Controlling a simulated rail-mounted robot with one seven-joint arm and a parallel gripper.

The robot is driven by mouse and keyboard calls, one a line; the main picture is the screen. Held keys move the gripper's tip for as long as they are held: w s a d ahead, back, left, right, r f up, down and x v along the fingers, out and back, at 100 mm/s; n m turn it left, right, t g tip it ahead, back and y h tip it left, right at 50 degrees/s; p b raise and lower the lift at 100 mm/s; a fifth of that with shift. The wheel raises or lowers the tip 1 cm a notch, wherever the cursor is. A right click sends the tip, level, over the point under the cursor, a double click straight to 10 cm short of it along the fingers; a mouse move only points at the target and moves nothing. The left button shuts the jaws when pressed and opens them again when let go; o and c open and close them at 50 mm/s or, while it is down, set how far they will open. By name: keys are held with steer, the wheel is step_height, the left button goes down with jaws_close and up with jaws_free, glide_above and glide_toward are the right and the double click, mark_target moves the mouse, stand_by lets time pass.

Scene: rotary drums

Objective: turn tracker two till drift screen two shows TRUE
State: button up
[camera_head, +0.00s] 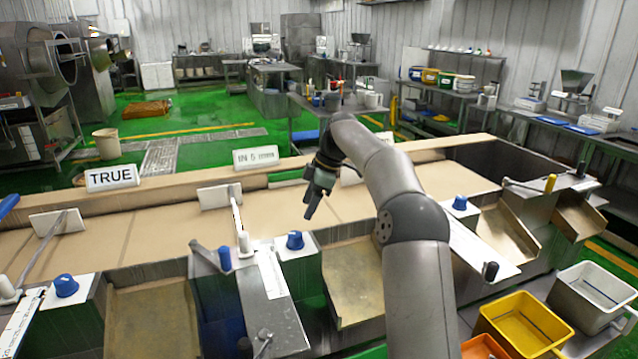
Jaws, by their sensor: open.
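Several blue knobs sit along the front edge of the conveyor: one at the left (66,285), one in the middle (295,240) and one at the right (460,202). No number is readable on them, so I cannot tell for sure which is tracker two. The left screen (111,177) reads TRUE. The middle screen (256,157) reads something like "IN 5" with smaller unclear text.
White-handled levers with diverter plates (220,196) stand over the tan belt (150,235). Metal chutes (152,318) slope toward me. A yellow bin (522,325) and a white bin (592,296) stand at the lower right.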

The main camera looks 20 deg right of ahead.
steer(key=p+v, duration=0.1)
steer(key=v, duration=0.5)
steer(key=shift+r, duration=0.35)
steer(key=shift+d, duration=0.1)
steer(key=s+a+m+h, duration=0.3)
steer(key=s+a+m, duration=0.4)
steer(key=s, duration=0.6)
steer(key=s+f+m, duration=0.4)
steer(key=s+f, duration=0.3)
steer(key=s, duration=0.8)
steer(key=s+f+m+h, duration=0.1)
steer(key=s+f+m, duration=0.3)
steer(key=s, duration=1.1)
step_height(320, 180, down, 3)
steer(key=shift+f+m+h, duration=0.15)
steer(key=shift+m+h, duration=0.15)
steer(key=shift+m, duration=0.1)
